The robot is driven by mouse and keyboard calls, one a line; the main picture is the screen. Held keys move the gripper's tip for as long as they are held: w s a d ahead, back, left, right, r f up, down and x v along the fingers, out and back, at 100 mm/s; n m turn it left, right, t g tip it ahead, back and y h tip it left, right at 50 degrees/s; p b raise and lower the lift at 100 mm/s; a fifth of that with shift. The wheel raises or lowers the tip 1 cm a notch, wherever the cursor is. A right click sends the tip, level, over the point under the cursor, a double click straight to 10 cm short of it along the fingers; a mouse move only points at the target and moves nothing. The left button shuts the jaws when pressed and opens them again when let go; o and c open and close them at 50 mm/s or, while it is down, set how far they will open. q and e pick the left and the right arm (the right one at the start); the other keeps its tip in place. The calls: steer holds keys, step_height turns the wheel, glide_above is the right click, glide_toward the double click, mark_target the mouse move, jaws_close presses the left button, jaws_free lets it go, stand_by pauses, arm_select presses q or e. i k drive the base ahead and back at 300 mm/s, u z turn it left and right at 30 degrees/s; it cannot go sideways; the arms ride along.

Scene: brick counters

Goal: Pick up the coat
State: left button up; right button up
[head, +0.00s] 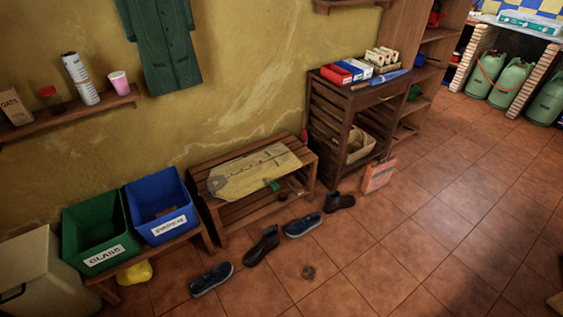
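A dark green coat (163,45) hangs on the yellow wall at the upper left, buttoned down the front. Its top is cut off by the picture's upper edge. A flat tan piece (262,168) with a greyish left end lies on the slatted wooden bench (222,218) below; I cannot tell what it is. Neither of my grippers is in view.
A green bin (93,232) and a blue bin (160,207) stand below. Several shoes, including a navy one (211,279), lie before the bench. The tiled floor (430,240) is clear at right.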

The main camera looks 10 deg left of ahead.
mark_target(231, 181)
steer(key=z, duration=0.2)
steer(key=i, duration=1)
steer(key=u, duration=0.15)
